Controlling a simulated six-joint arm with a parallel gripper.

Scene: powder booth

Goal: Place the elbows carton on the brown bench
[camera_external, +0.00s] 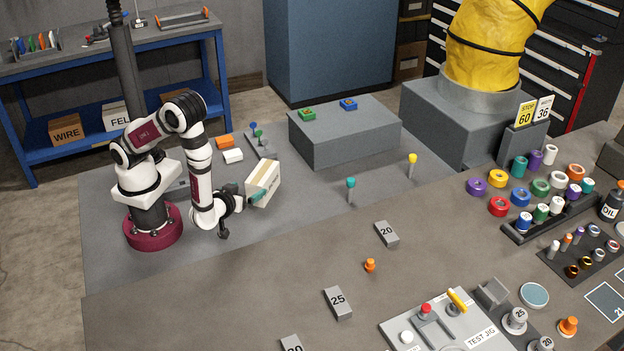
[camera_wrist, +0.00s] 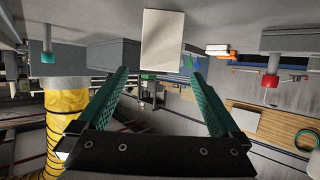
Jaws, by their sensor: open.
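A cream carton (camera_external: 266,180) with a tan band stands out in front of my arm, over the grey floor plate; its label is too small to read, so I cannot confirm it is the elbows carton. In the wrist view the pale carton (camera_wrist: 162,38) is just beyond the fingertips and between their lines. My gripper (camera_external: 256,195) is open, its teal fingers overlapping the carton's lower part in the outside view. The wrist view shows my gripper (camera_wrist: 158,76) with fingers spread. I cannot tell whether they touch the carton. The brown bench (camera_external: 240,305) fills the foreground.
A grey block (camera_external: 345,145) with green and blue parts stands behind. Teal (camera_external: 351,185) and yellow (camera_external: 412,160) topped posts stand to the right. The bench bears weights (camera_external: 338,302), an orange knob (camera_external: 370,265) and a test jig (camera_external: 450,325). Its left part is clear.

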